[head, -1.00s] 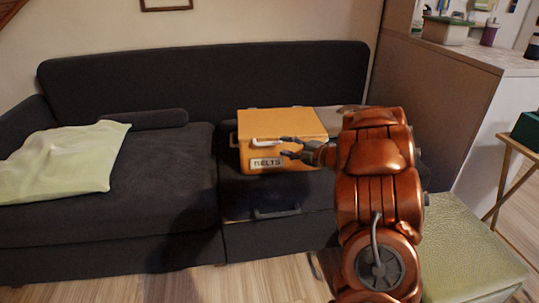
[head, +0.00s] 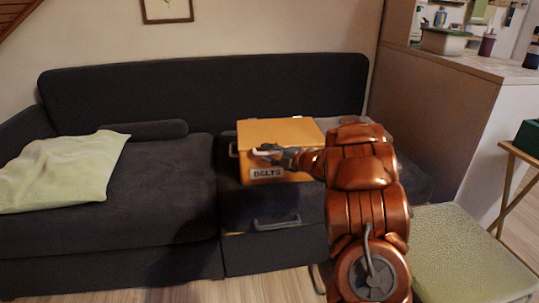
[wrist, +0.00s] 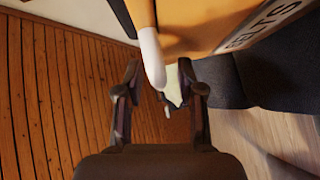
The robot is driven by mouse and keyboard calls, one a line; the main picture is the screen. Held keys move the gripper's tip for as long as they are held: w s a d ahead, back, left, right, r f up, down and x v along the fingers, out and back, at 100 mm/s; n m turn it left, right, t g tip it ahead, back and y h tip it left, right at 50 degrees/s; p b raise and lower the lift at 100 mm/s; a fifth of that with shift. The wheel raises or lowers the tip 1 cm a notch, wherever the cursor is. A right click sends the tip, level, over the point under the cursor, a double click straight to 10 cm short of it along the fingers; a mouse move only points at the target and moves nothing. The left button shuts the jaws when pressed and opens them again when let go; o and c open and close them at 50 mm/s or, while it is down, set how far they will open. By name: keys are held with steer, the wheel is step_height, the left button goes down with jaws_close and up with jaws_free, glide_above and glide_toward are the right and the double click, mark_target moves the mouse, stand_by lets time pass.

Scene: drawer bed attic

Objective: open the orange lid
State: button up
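An orange box (head: 293,154) with a closed orange lid (head: 280,131) sits on the right part of the dark sofa. Its front carries a "BELTS" label (head: 267,173) and a white handle (wrist: 151,55). My gripper (head: 268,152) is at the front of the box, over the handle in the head view, hiding part of it. In the wrist view my gripper (wrist: 159,72) has its fingers apart, with the handle's lower end between them in the picture. A gap shows beside the handle; I cannot tell whether either finger touches it.
The dark sofa (head: 165,190) has a drawer handle (head: 277,223) below the box. A pale green pillow (head: 60,172) lies at left. A green stool (head: 465,255) stands to the right of my arm, and a counter (head: 455,62) is behind it.

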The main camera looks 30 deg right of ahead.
jaws_close()
stand_by(0.6)
